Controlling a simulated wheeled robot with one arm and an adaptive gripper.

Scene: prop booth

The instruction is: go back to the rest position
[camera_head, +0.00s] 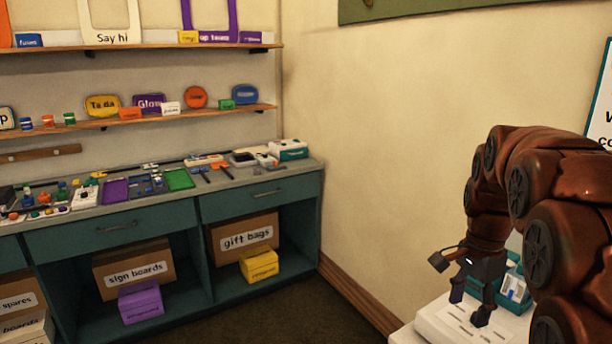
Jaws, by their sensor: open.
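My gripper (470,301) is at the lower right in the head view, at the end of my reddish-brown arm. It points down over a white surface (405,334), and its two dark fingers are apart with nothing seen between them. A white flat device or box (447,322) lies just below the fingers; I cannot tell whether they touch it. A teal container (514,287) with a white item in it stands just right of the gripper, partly hidden by my arm.
A teal counter (262,193) with many small props runs along the left wall, with shelves (60,127) above. Below it are boxes labelled "sign boards" (135,268) and "gift bags" (245,237). Dark floor (290,315) is clear between counter and white surface. A plain wall stands behind.

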